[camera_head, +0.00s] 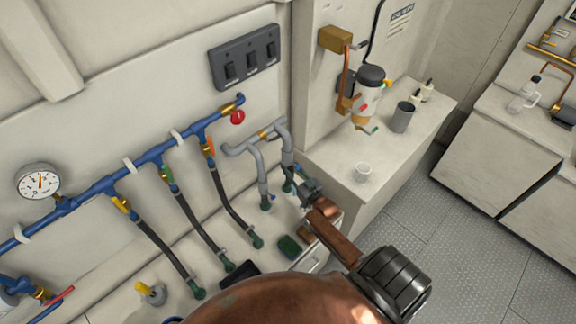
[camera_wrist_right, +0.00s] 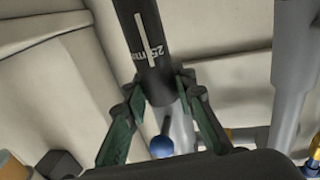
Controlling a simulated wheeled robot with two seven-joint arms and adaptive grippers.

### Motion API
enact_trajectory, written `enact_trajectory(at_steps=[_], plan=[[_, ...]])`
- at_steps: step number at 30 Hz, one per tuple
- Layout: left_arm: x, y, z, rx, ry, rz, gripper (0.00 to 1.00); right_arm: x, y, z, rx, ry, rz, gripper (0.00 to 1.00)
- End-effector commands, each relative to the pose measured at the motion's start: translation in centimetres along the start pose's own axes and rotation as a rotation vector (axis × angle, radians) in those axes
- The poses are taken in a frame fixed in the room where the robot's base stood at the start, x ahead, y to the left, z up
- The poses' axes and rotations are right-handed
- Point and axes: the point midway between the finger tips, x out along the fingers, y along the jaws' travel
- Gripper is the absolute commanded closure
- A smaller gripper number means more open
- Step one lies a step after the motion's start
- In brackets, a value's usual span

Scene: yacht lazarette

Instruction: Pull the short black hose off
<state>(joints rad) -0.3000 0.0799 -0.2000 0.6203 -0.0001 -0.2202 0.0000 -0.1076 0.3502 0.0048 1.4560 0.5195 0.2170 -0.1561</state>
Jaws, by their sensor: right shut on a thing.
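The short black hose (camera_wrist_right: 150,45) has a white stripe and a printed size mark, and it fills the top middle of the right wrist view. My right gripper (camera_wrist_right: 163,88) is shut on it, with a green-sided finger on each side near its end. A grey pipe (camera_wrist_right: 182,128) shows just beyond that end; I cannot tell whether hose and pipe still touch. In the head view my right gripper (camera_head: 304,187) is at the grey pipes by the wall, and it and the pipes hide most of the hose. My left gripper is not in view.
Several longer black hoses (camera_head: 231,205) run from the blue pipe (camera_head: 92,190) to the ledge, left of my gripper. A green sponge (camera_head: 289,247) lies close by.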

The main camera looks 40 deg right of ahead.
Motion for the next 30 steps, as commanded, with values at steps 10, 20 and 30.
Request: enact_trajectory(at_steps=[10,20,30], plan=[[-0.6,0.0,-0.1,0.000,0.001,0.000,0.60,-1.7,0.3,-0.1,-0.002,0.001,0.000,1.00],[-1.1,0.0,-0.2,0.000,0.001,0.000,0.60,-3.2,0.6,-0.1,-0.002,0.001,0.000,1.00],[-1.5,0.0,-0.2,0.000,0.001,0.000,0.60,-4.8,0.9,-0.1,-0.001,0.001,-0.001,1.00]])
